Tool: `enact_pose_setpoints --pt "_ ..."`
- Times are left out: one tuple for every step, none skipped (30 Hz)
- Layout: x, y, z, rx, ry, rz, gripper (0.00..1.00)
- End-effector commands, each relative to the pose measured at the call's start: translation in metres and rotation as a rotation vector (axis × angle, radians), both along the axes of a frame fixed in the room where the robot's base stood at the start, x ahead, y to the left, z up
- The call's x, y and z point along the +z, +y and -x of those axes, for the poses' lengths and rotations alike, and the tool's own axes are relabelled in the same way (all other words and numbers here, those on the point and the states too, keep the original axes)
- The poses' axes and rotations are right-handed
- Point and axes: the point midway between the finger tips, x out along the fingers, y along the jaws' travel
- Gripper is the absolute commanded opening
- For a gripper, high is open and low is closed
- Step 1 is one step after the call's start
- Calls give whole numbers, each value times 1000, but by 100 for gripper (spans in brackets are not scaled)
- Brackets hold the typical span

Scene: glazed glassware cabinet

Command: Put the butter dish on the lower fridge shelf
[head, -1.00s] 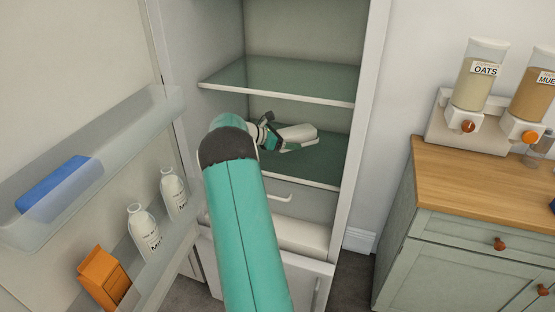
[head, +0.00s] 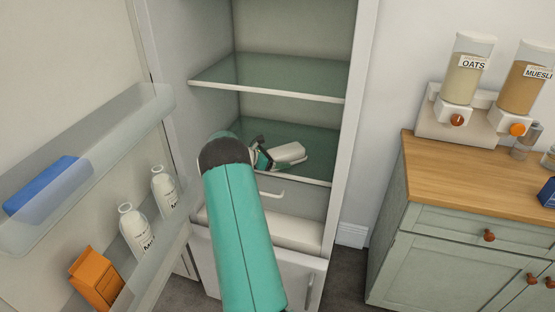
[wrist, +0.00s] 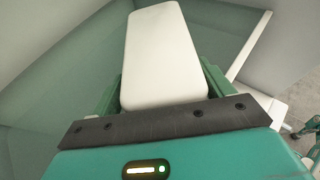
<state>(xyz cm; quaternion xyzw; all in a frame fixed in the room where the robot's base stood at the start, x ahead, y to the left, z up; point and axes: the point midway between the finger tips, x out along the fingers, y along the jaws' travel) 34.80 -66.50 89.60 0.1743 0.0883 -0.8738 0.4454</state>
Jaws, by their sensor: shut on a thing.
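The butter dish, a long white block with rounded edges, shows in the head view (head: 290,152) and fills the upper middle of the wrist view (wrist: 164,55). My gripper (head: 273,157) is shut on it, with a green finger on each side of its near end in the wrist view. The lower fridge shelf (head: 322,142) is a green glass plate with a pale front edge. The dish is over this shelf, close to its surface; I cannot tell whether it touches. My arm hides part of the shelf's left front.
The upper shelf (head: 280,75) is empty and spans above my gripper. A drawer (head: 300,203) lies below. The open fridge door at left holds a blue box (head: 42,184), milk bottles (head: 136,230) and an orange carton (head: 96,276). A counter (head: 480,180) with dispensers stands right.

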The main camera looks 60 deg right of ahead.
Motion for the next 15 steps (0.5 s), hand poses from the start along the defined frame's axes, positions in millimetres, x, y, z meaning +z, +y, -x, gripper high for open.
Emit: enact_pose_setpoints --pt "1 -1 0 0 0 2 44" --pt "0 -1 0 0 0 2 44" --pt "-1 0 0 0 0 2 44" --pt "-2 -1 0 0 0 2 44" --pt "-4 0 0 0 1 -1 82" --pt "-3 0 0 0 0 0 90" --pt "-3 0 0 0 0 0 96" --pt "-3 0 0 0 0 0 100" --pt "-3 0 0 0 0 0 100" --pt "-3 0 0 0 0 0 100" --pt "-3 0 0 0 0 0 100" --pt "-3 0 0 0 0 0 100" --pt "-3 0 0 0 1 -1 100" --pt "-3 0 0 0 0 0 100" --pt "-2 0 1 -1 0 0 100"
